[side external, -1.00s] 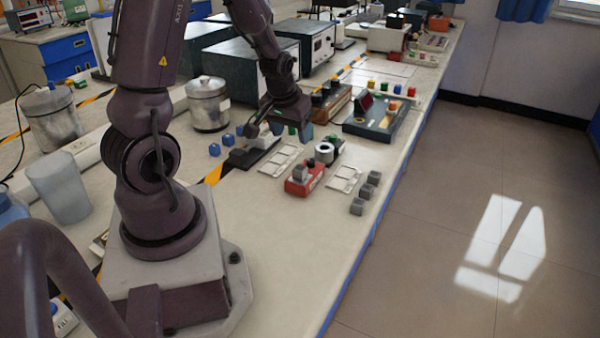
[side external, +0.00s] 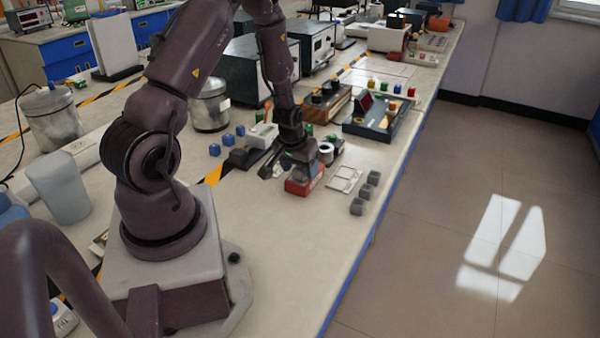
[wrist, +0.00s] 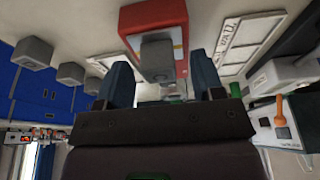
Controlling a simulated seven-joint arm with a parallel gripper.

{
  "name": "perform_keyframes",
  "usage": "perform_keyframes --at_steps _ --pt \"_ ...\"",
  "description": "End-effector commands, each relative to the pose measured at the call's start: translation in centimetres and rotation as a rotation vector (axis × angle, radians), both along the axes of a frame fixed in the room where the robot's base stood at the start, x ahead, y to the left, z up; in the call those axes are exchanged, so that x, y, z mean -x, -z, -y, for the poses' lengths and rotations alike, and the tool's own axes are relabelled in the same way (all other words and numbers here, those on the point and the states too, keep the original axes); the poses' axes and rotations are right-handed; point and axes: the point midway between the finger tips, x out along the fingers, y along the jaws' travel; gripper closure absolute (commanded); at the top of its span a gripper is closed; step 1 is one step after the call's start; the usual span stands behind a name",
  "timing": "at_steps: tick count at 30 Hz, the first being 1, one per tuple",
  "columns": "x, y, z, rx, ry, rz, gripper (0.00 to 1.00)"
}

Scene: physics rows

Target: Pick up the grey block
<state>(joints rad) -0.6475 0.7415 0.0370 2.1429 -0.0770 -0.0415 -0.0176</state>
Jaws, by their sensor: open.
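A grey block (wrist: 157,60) sits on a red device (wrist: 146,17) in the wrist view. My gripper (wrist: 162,78) is open, with one dark blue finger on each side of the block in the picture; I cannot tell whether they touch it. In the side view, my gripper (side external: 288,171) is low over the red device (side external: 300,187), and the arm mostly hides the block on it. More grey blocks (side external: 366,191) stand in a row on the bench to the right, and they also show at the left of the wrist view (wrist: 71,72).
A white framed panel (side external: 344,179) lies right of the red device. A black device with a white part (side external: 262,135) and blue cubes (side external: 228,140) are to the left. A white ring-shaped part (side external: 326,152) is close behind. The front bench (side external: 290,260) is clear.

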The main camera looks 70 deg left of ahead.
Motion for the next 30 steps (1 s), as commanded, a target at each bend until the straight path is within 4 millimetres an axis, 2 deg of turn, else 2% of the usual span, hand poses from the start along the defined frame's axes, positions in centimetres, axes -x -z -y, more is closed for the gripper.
perform_keyframes --at_steps 3,9,17,26,30 --pt "-0.1 0.6 -0.1 0.001 0.000 -0.001 0.38" --pt "-0.1 0.6 -0.1 0.000 0.000 0.000 0.38" --pt "-0.1 0.6 -0.1 0.000 0.000 0.000 0.98" --pt "-0.2 0.3 -0.2 -0.001 0.000 0.001 0.98" --pt "-0.2 -0.7 -0.2 -0.003 0.000 0.004 0.98"
